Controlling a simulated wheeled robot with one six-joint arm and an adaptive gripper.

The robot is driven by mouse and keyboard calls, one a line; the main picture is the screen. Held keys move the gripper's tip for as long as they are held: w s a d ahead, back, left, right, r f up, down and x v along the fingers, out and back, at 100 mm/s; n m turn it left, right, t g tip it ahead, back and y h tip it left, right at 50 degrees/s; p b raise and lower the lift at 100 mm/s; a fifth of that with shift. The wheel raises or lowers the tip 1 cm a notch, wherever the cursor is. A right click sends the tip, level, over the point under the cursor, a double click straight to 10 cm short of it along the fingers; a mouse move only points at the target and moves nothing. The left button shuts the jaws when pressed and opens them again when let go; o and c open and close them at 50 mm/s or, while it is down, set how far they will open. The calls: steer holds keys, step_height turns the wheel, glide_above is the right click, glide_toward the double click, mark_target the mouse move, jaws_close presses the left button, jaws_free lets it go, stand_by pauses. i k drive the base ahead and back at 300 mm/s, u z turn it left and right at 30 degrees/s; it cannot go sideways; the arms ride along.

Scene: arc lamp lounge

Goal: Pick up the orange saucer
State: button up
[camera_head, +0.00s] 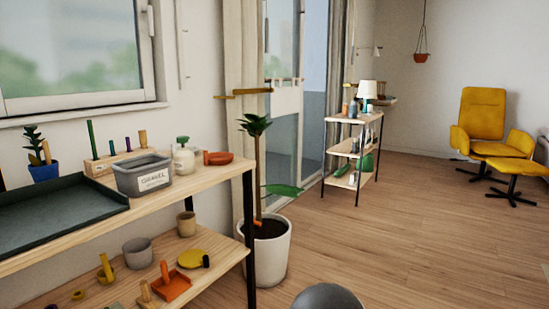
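An orange-red saucer-like dish (220,158) lies near the right end of the top board of the wooden shelf (215,179). A small orange peg-like piece shows at its left edge; I cannot tell if it is part of the dish. A white-green soap bottle (184,158) stands just left of it. On the lower board, an orange square tray (178,283) lies with an upright orange piece at its back. My gripper is not in view.
A grey labelled bin (143,177), a dark tray (58,222) and a blue plant pot (44,171) share the top board. A potted plant (269,262) stands beside the shelf's right end. Open wooden floor (420,245) extends right. A second shelf (352,121) and yellow chair (482,115) stand farther back.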

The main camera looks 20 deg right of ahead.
mark_target(217, 155)
steer(key=u, duration=0.25)
steer(key=k, duration=0.5)
steer(key=u, duration=1.05)
steer(key=i, duration=1.1)
steer(key=z, duration=1)
steer(key=i, duration=0.85)
steer(key=z, duration=0.95)
